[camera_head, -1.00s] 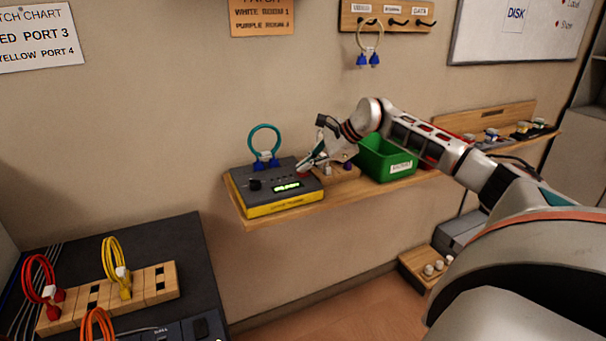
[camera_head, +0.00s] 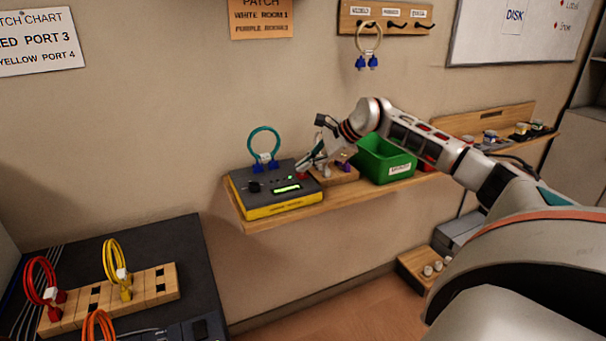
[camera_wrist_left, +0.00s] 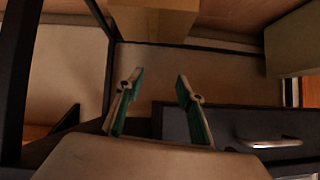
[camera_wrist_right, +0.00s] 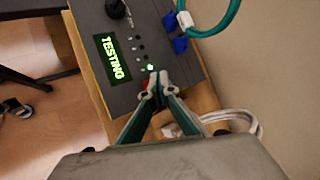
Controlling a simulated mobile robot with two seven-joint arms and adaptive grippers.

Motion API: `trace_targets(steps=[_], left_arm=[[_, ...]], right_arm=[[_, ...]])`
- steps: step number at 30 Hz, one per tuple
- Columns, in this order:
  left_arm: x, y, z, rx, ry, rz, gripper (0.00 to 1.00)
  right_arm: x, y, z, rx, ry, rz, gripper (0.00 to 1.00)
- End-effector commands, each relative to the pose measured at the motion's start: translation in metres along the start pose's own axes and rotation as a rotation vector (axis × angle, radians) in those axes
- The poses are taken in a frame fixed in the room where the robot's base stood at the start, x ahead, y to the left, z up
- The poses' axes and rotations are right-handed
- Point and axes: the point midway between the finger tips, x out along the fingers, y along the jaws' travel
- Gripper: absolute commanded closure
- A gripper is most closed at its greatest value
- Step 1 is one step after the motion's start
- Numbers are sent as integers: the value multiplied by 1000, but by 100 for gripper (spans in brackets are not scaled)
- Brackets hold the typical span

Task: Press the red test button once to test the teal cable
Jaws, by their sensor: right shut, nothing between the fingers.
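The tester (camera_head: 262,203) is a dark box with a yellow base on the wooden shelf. The teal cable (camera_head: 264,141) stands in a loop with its blue plugs at the tester's back; it also shows in the right wrist view (camera_wrist_right: 222,18). The display (camera_wrist_right: 112,57) reads TESTING and a small green light (camera_wrist_right: 150,67) is lit. The red test button (camera_head: 302,176) is at the tester's right side, partly hidden by my right gripper (camera_head: 304,168) in both views. That gripper is shut and empty, its tips at the button; contact is unclear. My left gripper (camera_wrist_left: 160,79) is open and empty, away from the tester.
A green bin (camera_head: 386,161) and a small wooden block (camera_head: 338,176) stand right of the tester. A wooden port block (camera_head: 150,285) with red and yellow cables is at lower left. Another looped cable (camera_head: 369,38) hangs from the wall rack.

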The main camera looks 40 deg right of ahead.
Motion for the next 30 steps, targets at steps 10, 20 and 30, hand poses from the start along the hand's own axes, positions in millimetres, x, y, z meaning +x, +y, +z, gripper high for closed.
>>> trace_targets(steps=[10,20,30], left_arm=[[-2,-1,-5,1,4,-1,62],[-7,-4,-20,3,16,-5,62],[-20,-10,-49,7,33,-10,62]], right_arm=[[-3,-2,2,0,0,1,100],[-15,-11,11,-1,-2,-3,100],[-35,-26,25,0,-1,-3,100]])
